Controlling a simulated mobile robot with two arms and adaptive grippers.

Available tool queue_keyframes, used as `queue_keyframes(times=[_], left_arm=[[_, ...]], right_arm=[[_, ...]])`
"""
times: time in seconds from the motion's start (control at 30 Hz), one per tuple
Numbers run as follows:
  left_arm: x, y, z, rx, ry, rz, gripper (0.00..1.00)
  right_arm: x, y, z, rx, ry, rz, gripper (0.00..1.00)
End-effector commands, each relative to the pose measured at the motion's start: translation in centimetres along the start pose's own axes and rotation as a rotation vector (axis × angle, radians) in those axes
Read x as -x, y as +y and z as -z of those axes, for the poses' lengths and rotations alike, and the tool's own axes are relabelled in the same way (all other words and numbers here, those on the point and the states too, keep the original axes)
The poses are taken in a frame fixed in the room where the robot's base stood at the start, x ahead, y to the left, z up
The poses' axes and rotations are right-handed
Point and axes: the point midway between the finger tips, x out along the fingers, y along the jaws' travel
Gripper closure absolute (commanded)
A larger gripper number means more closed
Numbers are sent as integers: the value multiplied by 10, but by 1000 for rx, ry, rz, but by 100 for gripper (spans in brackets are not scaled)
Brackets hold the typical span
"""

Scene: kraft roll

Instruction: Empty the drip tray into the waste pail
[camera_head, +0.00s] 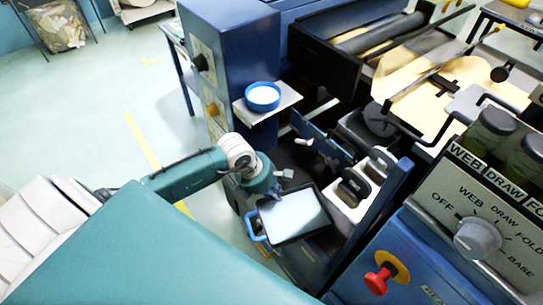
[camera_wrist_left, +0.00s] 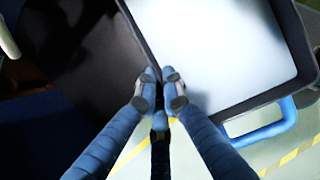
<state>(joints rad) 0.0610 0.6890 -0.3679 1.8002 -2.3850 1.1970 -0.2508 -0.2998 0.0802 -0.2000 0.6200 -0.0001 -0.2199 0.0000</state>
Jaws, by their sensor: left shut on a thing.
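The drip tray (camera_head: 305,237) is a dark, shallow rectangular tray with a pale, whitish inside. It is at the lower middle of the head view, beside the machine's open bay. In the left wrist view the fingertips (camera_wrist_left: 160,88) close together on the tray's dark edge, and the tray (camera_wrist_left: 297,40) fills the upper right. A blue handle (camera_head: 252,226) shows by the tray's lower left; I cannot tell whether it belongs to the tray or to something under it. No waste pail is clearly identifiable.
A blue round tub (camera_head: 263,96) with white contents stands on a small white shelf (camera_head: 285,98) above the bay. A control panel (camera_head: 480,215) with a red knob (camera_head: 379,281) below it stands at the right. Open floor (camera_head: 95,120) lies left.

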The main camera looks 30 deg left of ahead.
Motion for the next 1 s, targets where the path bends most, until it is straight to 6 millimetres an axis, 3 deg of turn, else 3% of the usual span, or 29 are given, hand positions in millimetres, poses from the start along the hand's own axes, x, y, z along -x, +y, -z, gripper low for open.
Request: queue_keyframes(times=[0.2,0.5,1.0], left_arm=[[8,-30,-18,-307,-5,125,100],[26,-72,-28,-810,-3,333,100],[78,-119,-8,-1717,2,709,100]], right_arm=[[-4,1,-1,0,-1,-1,76],[-8,1,-1,0,-1,-1,76],[-16,0,-2,0,-1,-1,76]])
